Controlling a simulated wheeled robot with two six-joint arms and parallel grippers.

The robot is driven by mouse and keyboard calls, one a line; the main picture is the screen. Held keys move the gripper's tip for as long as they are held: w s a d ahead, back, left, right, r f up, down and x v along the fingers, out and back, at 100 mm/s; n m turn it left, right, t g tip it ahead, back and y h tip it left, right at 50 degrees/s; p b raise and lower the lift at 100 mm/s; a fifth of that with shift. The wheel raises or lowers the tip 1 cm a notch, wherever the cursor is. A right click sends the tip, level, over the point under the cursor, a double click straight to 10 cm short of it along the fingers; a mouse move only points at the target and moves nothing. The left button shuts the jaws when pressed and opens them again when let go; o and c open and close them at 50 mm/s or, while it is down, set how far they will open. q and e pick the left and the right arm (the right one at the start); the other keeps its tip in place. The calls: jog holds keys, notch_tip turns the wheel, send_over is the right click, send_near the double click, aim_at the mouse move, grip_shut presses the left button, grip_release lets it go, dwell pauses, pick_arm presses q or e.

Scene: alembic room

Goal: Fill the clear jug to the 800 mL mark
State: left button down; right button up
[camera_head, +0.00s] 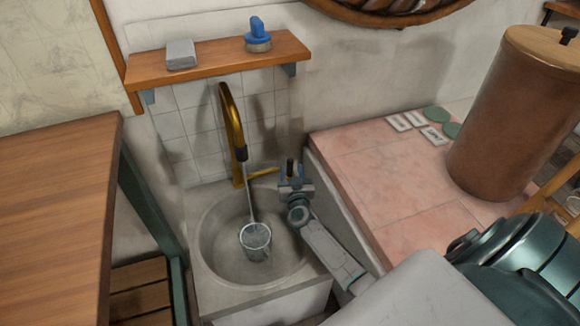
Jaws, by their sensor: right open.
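The clear jug (255,242) stands in the round basin of the sink (213,268), under the brass tap (233,115). A thin pale stream of water (250,192) runs from the dark spout tip down into the jug. The jug's marks and water level are too small to read. The tap's brass lever (263,173) points right. My right gripper (291,169) is open and empty, close to the lever's right end; I cannot tell whether they touch. My left gripper is out of view.
A wooden shelf (215,56) above the sink holds a grey block (181,54) and a blue-handled brush (257,36). A pink tiled counter (385,180) with a brown canister (500,120) is at right. A wooden table (55,200) is at left.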

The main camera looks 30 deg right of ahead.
aim_at(291, 167)
jog(key=shift+b+x, duration=0.45)
jog(key=shift+x, duration=1.55)
grip_shut()
